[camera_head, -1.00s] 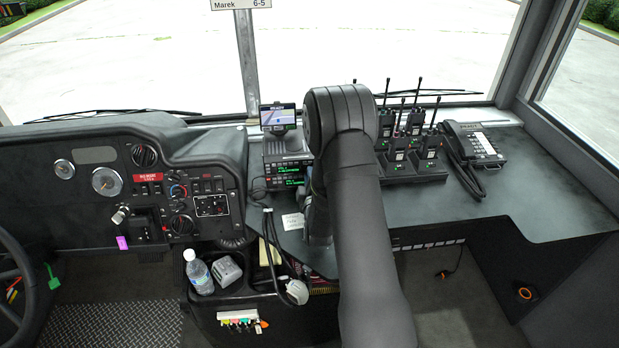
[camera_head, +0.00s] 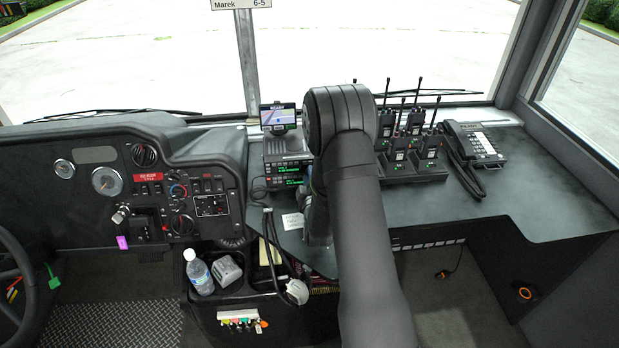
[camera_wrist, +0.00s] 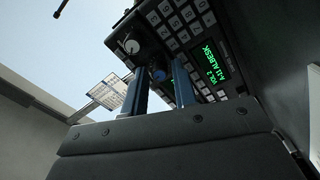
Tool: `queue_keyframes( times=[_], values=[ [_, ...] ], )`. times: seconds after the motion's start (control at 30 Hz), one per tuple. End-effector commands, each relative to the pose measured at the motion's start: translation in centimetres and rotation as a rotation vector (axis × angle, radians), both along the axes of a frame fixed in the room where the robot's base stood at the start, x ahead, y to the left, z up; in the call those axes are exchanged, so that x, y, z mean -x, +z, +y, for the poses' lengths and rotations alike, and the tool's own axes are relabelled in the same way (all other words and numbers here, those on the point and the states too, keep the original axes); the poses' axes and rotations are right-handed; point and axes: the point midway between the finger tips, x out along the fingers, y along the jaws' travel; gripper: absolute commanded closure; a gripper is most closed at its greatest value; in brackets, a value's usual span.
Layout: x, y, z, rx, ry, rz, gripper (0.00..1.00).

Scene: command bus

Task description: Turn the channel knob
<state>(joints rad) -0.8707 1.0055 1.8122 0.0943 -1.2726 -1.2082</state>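The two-way radio unit (camera_head: 290,169) with green display text stands left of my arm in the head view. In the wrist view its face (camera_wrist: 215,65) shows a keypad, a green display and two knobs. I cannot tell from any label which is the channel knob. My gripper (camera_wrist: 160,70) has its two fingers apart, with the blue knob between or just beyond their tips. Contact with it cannot be made out. In the head view my arm hides the fingertips.
A small screen (camera_head: 278,116) stands above the radio. Several handheld radios in a charger (camera_head: 415,172) and a desk phone (camera_head: 478,144) are to the right of my arm. The dashboard (camera_head: 200,165) is on the left. The right counter (camera_head: 520,195) is mostly clear.

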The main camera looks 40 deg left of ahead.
Motion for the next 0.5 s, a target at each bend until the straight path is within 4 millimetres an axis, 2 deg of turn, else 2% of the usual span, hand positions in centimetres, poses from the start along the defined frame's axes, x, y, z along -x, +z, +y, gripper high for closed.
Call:
queue_keyframes(
  times=[0.27, 0.5],
  values=[
    [1.0, 0.0, -1.0, 0.000, 0.000, 0.000, 0.74],
    [4.9, -0.2, -4.8, 0.002, 0.000, 0.002, 0.74]
  ],
)
